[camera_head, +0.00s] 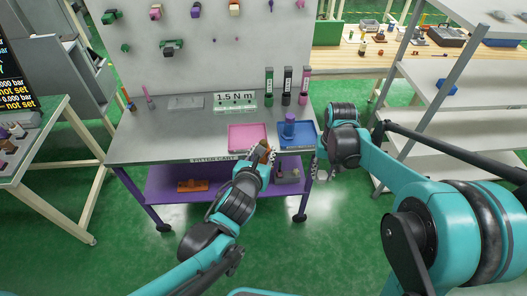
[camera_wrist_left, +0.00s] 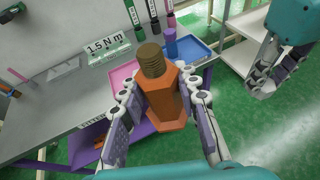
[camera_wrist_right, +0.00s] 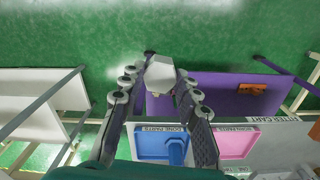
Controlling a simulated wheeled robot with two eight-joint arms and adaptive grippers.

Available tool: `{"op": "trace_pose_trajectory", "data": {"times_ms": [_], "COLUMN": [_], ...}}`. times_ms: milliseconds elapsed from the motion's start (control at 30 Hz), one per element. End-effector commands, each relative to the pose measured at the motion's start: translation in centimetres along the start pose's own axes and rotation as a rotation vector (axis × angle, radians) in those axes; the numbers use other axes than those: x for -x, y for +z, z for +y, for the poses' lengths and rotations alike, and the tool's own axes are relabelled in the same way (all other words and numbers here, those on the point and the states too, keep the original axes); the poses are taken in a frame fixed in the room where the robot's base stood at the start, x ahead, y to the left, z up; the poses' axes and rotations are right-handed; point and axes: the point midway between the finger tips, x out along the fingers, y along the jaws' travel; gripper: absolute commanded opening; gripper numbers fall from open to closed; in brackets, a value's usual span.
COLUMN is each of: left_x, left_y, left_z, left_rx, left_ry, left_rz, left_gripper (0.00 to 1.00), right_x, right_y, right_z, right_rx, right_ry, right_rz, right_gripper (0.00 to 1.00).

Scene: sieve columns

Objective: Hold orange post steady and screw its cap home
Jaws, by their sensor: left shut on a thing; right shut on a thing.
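The orange post (camera_wrist_left: 165,100) is a hexagonal body with a brass-coloured threaded top (camera_wrist_left: 151,60), bare in the left wrist view. My left gripper (camera_head: 264,156) is shut around the post's body at the front edge of the cart, thread upward and slightly tilted. The post is mostly hidden by the gripper in the head view. My right gripper (camera_head: 321,168) is shut on a pale grey faceted cap (camera_wrist_right: 160,75), which shows between its fingertips in the right wrist view. The cap is apart from the post, to its right in the head view.
A pink tray (camera_head: 232,147) and a blue tray (camera_head: 310,144) with a blue post (camera_head: 289,127) lie on the cart (camera_head: 150,130). A 1.5 N m sign (camera_head: 235,98) and several coloured tubes stand behind. A purple shelf (camera_head: 230,195) runs below.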

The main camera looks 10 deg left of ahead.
Motion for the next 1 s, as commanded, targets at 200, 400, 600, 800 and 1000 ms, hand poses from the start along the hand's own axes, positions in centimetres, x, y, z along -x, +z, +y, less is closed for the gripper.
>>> {"op": "trace_pose_trajectory", "data": {"times_ms": [200,400,600,800,1000], "left_x": [0.0,0.0,0.0,0.0,0.0], "left_y": [0.0,0.0,0.0,0.0,0.0], "left_z": [0.0,0.0,0.0,0.0,0.0], "left_rx": [0.0,0.0,0.0,0.0,0.0], "left_ry": [0.0,0.0,0.0,0.0,0.0], "left_rz": [0.0,0.0,0.0,0.0,0.0], "left_gripper": [0.0,0.0,0.0,0.0,0.0], "right_x": [6.6,12.7,18.6,22.6,24.0], "right_y": [-1.9,-1.9,-0.4,1.3,2.0], "right_z": [-6.0,-11.1,-15.4,-18.0,-18.9], "right_rx": [0.037,0.066,0.093,0.11,0.113], "right_ry": [0.0,0.0,0.0,0.0,0.0], "right_rz": [0.0,0.0,-0.001,-0.001,-0.001], "right_gripper": [0.12,0.12,0.12,0.12,0.12]}}
